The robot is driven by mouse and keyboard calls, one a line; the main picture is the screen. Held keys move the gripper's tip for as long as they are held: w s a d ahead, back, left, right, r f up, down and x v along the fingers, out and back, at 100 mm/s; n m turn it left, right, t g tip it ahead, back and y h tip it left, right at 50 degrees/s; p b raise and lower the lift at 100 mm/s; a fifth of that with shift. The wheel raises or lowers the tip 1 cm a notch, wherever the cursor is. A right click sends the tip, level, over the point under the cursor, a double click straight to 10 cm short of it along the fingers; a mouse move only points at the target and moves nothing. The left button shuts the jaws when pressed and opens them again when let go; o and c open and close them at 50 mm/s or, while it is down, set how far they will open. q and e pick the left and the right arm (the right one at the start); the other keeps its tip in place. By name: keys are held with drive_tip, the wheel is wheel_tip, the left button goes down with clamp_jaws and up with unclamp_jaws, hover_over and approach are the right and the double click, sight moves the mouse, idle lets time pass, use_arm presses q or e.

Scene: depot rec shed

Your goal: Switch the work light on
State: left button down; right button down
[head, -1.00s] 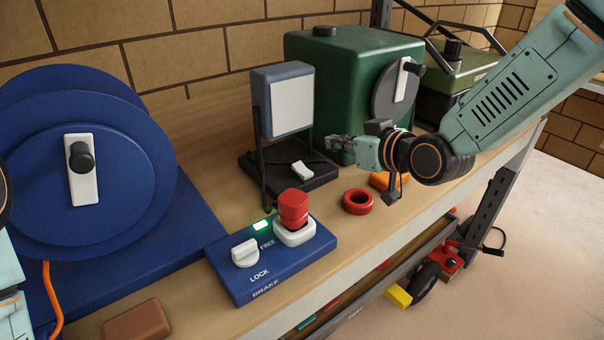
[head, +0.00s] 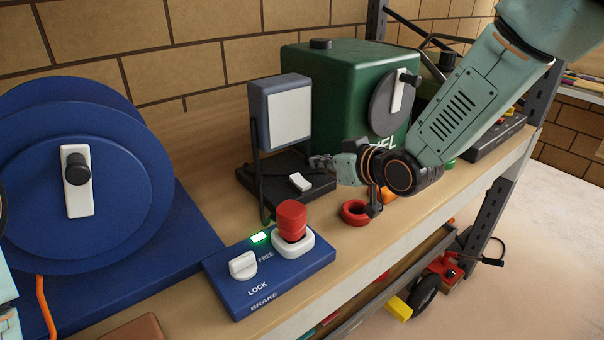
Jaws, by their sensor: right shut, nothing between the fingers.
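The work light (head: 284,112) is a grey-blue lamp with a pale square panel, on a stand with a black base (head: 262,190). The panel does not look lit. A white rocker switch (head: 300,182) sits on the base, tilted. My right gripper (head: 314,162) is shut and empty. It points left, just above and behind the switch near the base's right side; I cannot tell whether it touches anything. Only small parts of my left arm show at the left edge; its gripper is not in view.
A blue brake box (head: 225,285) with a white knob, red plug and lit green lamp stands in front. A blue reel (head: 110,190) is at left, a green fuel tank (head: 335,75) behind. A red ring (head: 354,212) lies on the bench close below my right wrist.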

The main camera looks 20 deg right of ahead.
hover_over(302, 183)
drive_tip(key=s, duration=0.2)
drive_tip(key=shift+w+d+f, duration=0.15)
drive_tip(key=shift+f, duration=0.45)
drive_tip(key=shift+w+d+f, duration=0.1)
drive_tip(key=shift+d+f, duration=0.05)
drive_tip(key=shift+f, duration=0.4)
drive_tip(key=f, duration=0.2)
drive_tip(key=w, duration=0.1)
drive_tip(key=shift+w+a+f, duration=0.1)
drive_tip(key=shift+a+f, duration=0.15)
drive_tip(key=shift+f, duration=0.15)
drive_tip(key=shift+w+f, duration=0.25)
drive_tip(key=shift+f, duration=0.25)
drive_tip(key=shift+a+r, duration=0.1)
drive_tip(key=shift+w+g+p, duration=0.15)
drive_tip(key=shift+g+p, duration=0.15)
drive_tip(key=shift+p, duration=0.35)
drive_tip(key=shift+f, duration=0.25)
